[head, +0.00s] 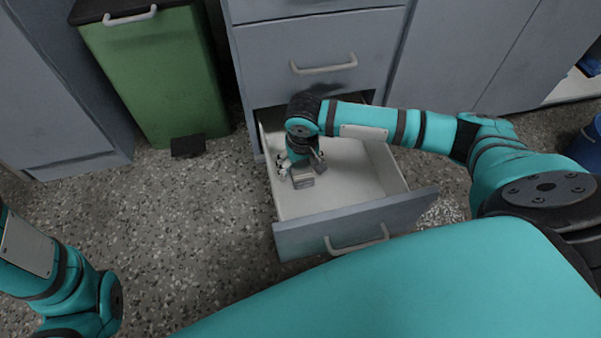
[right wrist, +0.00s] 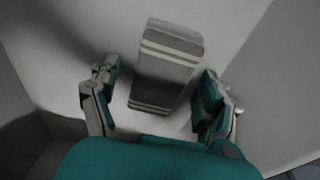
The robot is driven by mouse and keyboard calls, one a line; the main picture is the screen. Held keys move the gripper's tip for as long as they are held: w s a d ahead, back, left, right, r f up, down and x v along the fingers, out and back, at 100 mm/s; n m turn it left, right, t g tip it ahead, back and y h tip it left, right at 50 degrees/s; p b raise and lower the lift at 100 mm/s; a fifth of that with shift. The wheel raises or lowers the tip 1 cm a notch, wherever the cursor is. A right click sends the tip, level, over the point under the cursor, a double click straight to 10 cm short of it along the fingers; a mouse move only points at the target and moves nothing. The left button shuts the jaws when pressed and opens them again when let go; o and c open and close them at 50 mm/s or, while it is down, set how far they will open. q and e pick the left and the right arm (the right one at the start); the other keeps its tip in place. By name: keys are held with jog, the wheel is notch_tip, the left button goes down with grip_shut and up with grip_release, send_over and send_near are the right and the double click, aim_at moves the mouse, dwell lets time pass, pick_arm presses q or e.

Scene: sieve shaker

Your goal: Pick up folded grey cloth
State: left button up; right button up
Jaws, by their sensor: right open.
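The folded grey cloth (right wrist: 165,68) lies on the white floor of the open bottom drawer. It is a small block with pale stripes, and in the head view it shows (head: 303,178) just below my right gripper. My right gripper (head: 301,165) reaches down into the drawer. In the right wrist view its two fingers (right wrist: 160,95) are spread, one on each side of the cloth, with gaps between. The cloth is not held. My left arm shows at the lower left of the head view, but its gripper is out of the picture.
The open drawer (head: 350,222) has white walls close around my right gripper. Closed drawers (head: 325,45) stand above it. A green pedal bin (head: 160,80) stands to the left. The speckled floor (head: 150,240) in front is clear.

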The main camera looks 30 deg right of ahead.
jog(key=c, duration=1.2)
jog(key=shift+c, duration=0.3)
